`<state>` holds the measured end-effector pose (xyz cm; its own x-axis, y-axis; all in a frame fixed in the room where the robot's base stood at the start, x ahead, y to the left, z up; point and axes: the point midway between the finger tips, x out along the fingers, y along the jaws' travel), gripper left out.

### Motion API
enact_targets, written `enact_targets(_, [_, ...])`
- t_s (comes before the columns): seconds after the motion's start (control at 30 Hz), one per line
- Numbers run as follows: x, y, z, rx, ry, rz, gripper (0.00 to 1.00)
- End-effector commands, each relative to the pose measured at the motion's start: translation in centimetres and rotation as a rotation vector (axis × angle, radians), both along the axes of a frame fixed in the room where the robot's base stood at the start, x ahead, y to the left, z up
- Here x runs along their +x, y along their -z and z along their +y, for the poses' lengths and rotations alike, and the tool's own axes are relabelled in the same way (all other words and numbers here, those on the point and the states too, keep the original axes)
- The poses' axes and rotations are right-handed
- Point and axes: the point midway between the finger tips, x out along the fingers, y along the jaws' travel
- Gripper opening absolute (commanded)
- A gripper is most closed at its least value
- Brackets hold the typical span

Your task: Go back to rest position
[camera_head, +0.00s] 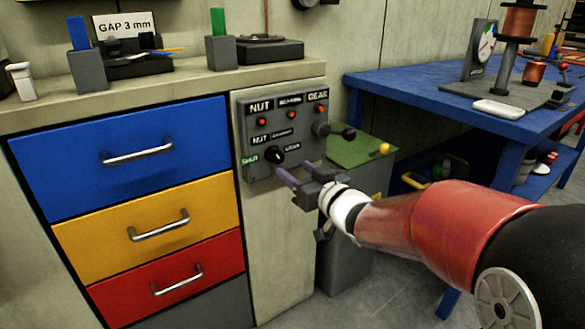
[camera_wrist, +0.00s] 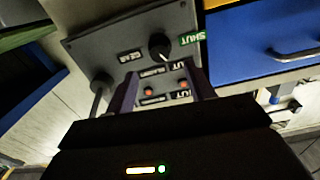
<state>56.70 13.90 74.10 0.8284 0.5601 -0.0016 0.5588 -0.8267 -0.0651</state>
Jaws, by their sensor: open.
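My gripper (camera_head: 298,178) is open and empty, its two purple-grey fingers pointing at the lower part of a grey control panel (camera_head: 247,140). The panel is on the front of the cabinet. In the wrist view the open fingers (camera_wrist: 160,90) frame part of the same panel (camera_wrist: 88,50). A black round knob (camera_head: 274,156) sits low on the panel, beside a green "SHUT" label; it also shows in the wrist view (camera_wrist: 159,46), just beyond the fingertips. I cannot tell whether a finger touches the panel. My red and black arm reaches in from the right.
Blue (camera_head: 130,155), yellow (camera_head: 155,228) and red (camera_head: 170,280) drawers are closed at left. A black-ended lever (camera_head: 335,131) sticks out at the panel's right. A green-topped grey bin (camera_head: 355,150) stands close behind my gripper. A blue workbench (camera_head: 440,95) is at right.

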Motion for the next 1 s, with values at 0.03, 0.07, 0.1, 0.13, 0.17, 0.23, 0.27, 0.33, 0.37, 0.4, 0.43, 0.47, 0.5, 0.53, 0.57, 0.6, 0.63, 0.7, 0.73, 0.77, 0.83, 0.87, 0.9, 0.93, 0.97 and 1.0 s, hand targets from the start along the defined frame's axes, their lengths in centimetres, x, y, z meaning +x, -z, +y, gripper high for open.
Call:
enact_targets(0.03, [0.0,0.0,0.0,0.0,0.0,0.0,0.54])
enact_targets(0.07, [0.0,0.0,0.0,0.0,0.0,0.0,0.54])
enact_targets(0.1, [0.0,0.0,0.0,0.001,0.0,0.001,0.54])
enact_targets(0.13, [0.0,0.0,0.0,0.0,0.0,0.0,0.54])
enact_targets(0.17, [0.0,0.0,0.0,0.001,0.0,0.001,0.54])
enact_targets(0.23, [0.0,0.0,0.0,0.0,0.001,0.0,0.54])
enact_targets(0.27, [0.0,0.0,-0.1,-0.002,0.005,0.001,0.54])
enact_targets(0.33, [-0.1,-0.2,-0.6,-0.017,0.031,0.008,0.54])
enact_targets(0.37, [-0.2,-0.3,-1.0,-0.029,0.053,0.015,0.54])
enact_targets(0.4, [-0.4,-0.5,-1.8,-0.053,0.091,0.027,0.54])
enact_targets(0.43, [-0.7,-0.7,-2.5,-0.074,0.128,0.041,0.54])
enact_targets(0.47, [-1.0,-0.8,-3.4,-0.098,0.17,0.059,0.54])
enact_targets(0.5, [-1.7,-0.8,-4.7,-0.132,0.232,0.091,0.54])
enact_targets(0.53, [-2.3,-0.9,-5.8,-0.158,0.279,0.118,0.54])
enact_targets(0.57, [-3.1,-0.9,-6.9,-0.184,0.328,0.151,0.54])
enact_targets(0.6, [-4.4,-0.6,-8.5,-0.215,0.39,0.203,0.54])
enact_targets(0.63, [-5.5,-0.5,-9.5,-0.237,0.432,0.244,0.54])
enact_targets(0.7, [-8.4,0.3,-11.7,-0.281,0.515,0.351,0.54])
enact_targets(0.73, [-9.8,0.6,-12.5,-0.296,0.542,0.4,0.54])
enact_targets(0.77, [-11.3,1.1,-13.2,-0.309,0.566,0.452,0.54])
enact_targets(0.83, [-15.0,2.2,-14.3,-0.333,0.598,0.577,0.54])
enact_targets(0.87, [-16.6,2.7,-14.6,-0.34,0.604,0.629,0.54])
enact_targets(0.9, [-18.7,3.4,-14.8,-0.349,0.605,0.697,0.54])
enact_targets(0.93, [-20.2,3.9,-14.9,-0.354,0.6,0.745,0.54])
enact_targets(0.97, [-21.6,4.3,-14.9,-0.359,0.592,0.79,0.54])
enact_targets(1.0, [-23.3,4.8,-14.8,-0.362,0.579,0.843,0.54])
